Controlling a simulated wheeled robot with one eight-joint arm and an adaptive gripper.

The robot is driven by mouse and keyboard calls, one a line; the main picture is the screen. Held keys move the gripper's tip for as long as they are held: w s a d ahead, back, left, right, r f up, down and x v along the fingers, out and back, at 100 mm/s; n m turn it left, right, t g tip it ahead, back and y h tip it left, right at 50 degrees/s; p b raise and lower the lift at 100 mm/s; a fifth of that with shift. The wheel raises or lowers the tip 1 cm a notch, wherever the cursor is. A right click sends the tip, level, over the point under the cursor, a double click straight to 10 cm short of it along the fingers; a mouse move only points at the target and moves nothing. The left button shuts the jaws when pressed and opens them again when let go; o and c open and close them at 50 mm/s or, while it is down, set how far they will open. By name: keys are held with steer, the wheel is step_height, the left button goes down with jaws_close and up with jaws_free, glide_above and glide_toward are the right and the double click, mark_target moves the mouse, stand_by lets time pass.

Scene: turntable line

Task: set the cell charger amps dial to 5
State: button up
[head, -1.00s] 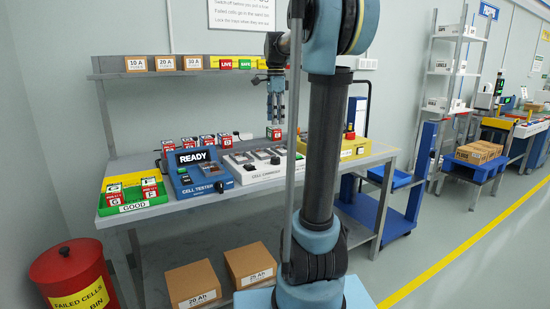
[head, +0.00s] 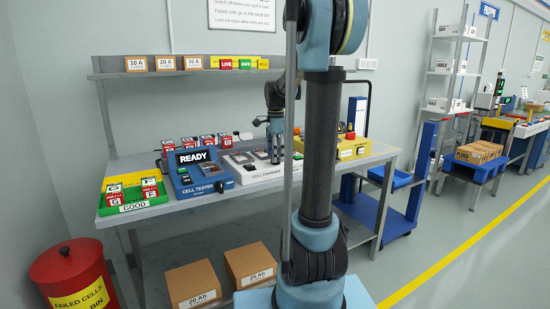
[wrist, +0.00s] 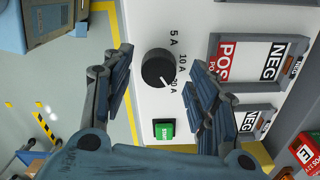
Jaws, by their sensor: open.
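The cell charger (head: 266,172) is a white box on the bench, right of the blue cell tester. In the wrist view, its white panel (wrist: 150,20) carries a round black amps dial (wrist: 158,67) with 5 A, 10 A and 20 A printed beside it. The dial's white mark points to the lower right, toward the 20 A label. My gripper (wrist: 160,64) is open, with one finger on each side of the dial; I cannot tell whether either touches it. In the head view my gripper (head: 275,152) is low over the charger, and the dial is hard to make out.
A green button (wrist: 164,130) sits beside the dial. The charger's bays (wrist: 258,60) marked POS and NEG lie to the right. The cell tester (head: 200,175) reads READY, with a green tray (head: 135,207) farther left. A yellow box (head: 352,148) stands right of the charger.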

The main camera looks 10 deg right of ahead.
steer(key=shift+f, duration=0.5)
steer(key=c, duration=1.1)
steer(key=shift+o, duration=0.2)
